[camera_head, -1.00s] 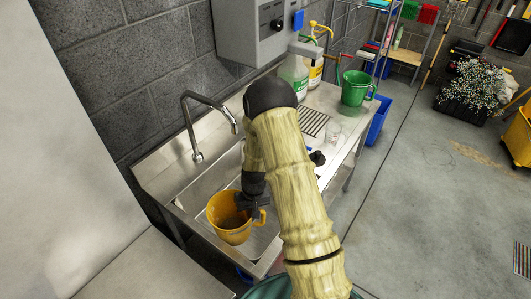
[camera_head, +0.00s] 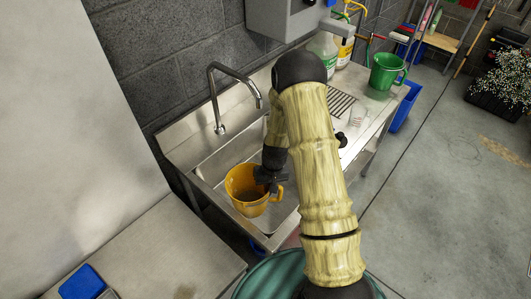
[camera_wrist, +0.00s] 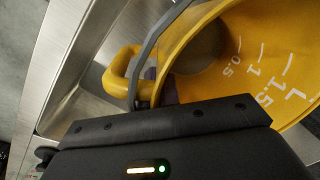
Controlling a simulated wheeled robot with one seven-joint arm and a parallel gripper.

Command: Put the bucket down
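The bucket (camera_head: 243,186) is a yellow jug-shaped vessel with a side handle and white measuring marks inside. It is upright at the sink basin, and its bottom looks darker inside. I cannot tell whether it touches the basin floor. My gripper (camera_head: 268,178) is at its right rim by the handle and appears shut on it. In the wrist view the bucket (camera_wrist: 235,45) fills the upper right, with its handle (camera_wrist: 121,75) at the left. The fingertips are mostly hidden behind the gripper body and the bucket.
The steel sink (camera_head: 207,170) has a curved tap (camera_head: 213,90) behind the bucket. A grey surface (camera_head: 165,250) with a blue item (camera_head: 82,283) lies front left.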

